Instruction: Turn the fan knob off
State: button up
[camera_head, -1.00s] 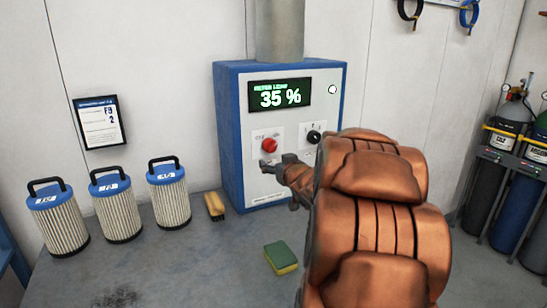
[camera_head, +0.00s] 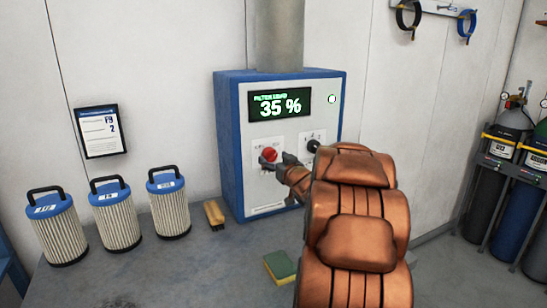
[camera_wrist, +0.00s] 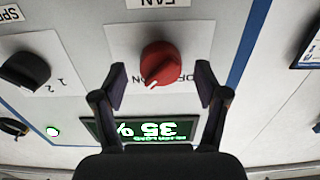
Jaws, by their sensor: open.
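The red fan knob (camera_head: 268,155) is on the front of the blue and white filter unit (camera_head: 230,150). In the wrist view, which is upside down, the red knob (camera_wrist: 162,62) sits under a FAN label (camera_wrist: 158,3). Its white pointer mark is turned to the lower left of that picture, toward the ON lettering. My gripper (camera_head: 279,164) is in front of the knob. In the wrist view my open gripper (camera_wrist: 161,80) has one finger on each side of the knob, with gaps showing. I cannot tell how far the fingertips are from the panel.
A black knob (camera_head: 313,146) is right of the red one. A display (camera_head: 280,104) reads 35 %. Several filter cartridges (camera_head: 115,215), a brush (camera_head: 214,215) and a sponge (camera_head: 279,266) are on the bench. Gas cylinders (camera_head: 487,178) stand at the right.

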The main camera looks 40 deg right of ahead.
jog(key=shift+w+d, duration=0.15)
jog(key=shift+w, duration=0.35)
jog(key=shift+c, duration=0.3)
jog(key=c, duration=1)
jog(key=shift+d, duration=0.15)
jog(key=shift+c, duration=0.5)
